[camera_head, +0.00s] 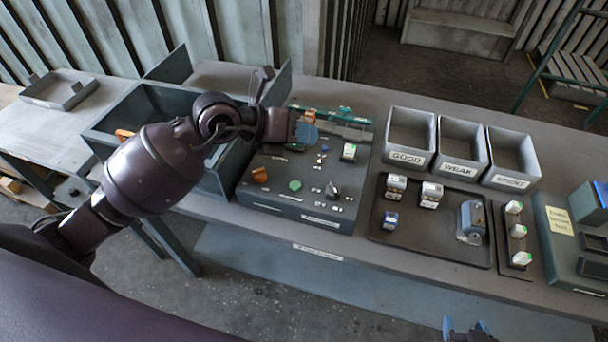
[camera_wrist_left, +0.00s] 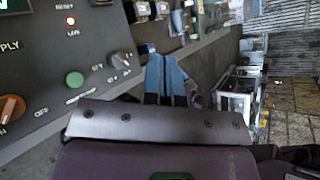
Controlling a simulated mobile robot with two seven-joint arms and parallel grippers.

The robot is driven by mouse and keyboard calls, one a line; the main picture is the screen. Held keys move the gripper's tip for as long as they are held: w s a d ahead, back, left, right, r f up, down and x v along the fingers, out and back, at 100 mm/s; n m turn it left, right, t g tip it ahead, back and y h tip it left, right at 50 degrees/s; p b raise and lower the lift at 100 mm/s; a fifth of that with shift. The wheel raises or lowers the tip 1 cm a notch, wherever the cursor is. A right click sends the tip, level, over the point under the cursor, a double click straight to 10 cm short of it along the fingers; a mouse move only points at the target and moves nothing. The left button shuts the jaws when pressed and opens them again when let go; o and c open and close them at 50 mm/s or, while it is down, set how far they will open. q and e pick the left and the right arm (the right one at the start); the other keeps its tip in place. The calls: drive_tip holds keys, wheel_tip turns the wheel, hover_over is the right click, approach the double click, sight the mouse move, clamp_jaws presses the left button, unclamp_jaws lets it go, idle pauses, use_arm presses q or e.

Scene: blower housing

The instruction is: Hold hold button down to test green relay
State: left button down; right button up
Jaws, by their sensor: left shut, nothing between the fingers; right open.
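The test panel (camera_head: 285,212) stands on the bench with an orange knob (camera_head: 259,175), a green round button (camera_head: 295,185) and a dark knob (camera_head: 331,190). The green button also shows in the left wrist view (camera_wrist_left: 75,79). I cannot read which control is the hold button. My right gripper (camera_head: 468,328) is open at the bottom edge, away from the panel.
Three grey bins, GOOD (camera_head: 406,158), WEAK (camera_head: 459,166) and a third (camera_head: 511,181), stand at the back right. A dark tray (camera_head: 425,246) holds several parts. A narrow rack (camera_head: 512,262) holds green-topped relays.

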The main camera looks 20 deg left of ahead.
sight(294, 183)
use_arm(q)
drive_tip(key=a+f+y, duration=0.2)
drive_tip(key=a+f+n+y, duration=0.1)
drive_tip(key=shift+w+f+g, duration=0.3)
drive_tip(key=shift+w+f, duration=0.05)
use_arm(e)
drive_tip(key=shift+w+d, duration=0.15)
use_arm(q)
drive_tip(key=shift+f, duration=0.15)
use_arm(e)
drive_tip(key=shift+w, duration=0.1)
use_arm(q)
wheel_tip(294, 183, down, 8)
drive_tip(key=b, duration=0.6)
drive_tip(key=shift+d+f, duration=0.1)
drive_tip(key=shift+f, duration=0.15)
use_arm(e)
drive_tip(key=shift+t, duration=0.3)
drive_tip(key=f, duration=0.1)
drive_tip(key=w+f, duration=0.2)
drive_tip(key=shift+f, duration=0.3)
drive_tip(key=shift+s+f, duration=0.1)
drive_tip(key=shift+s, duration=0.05)
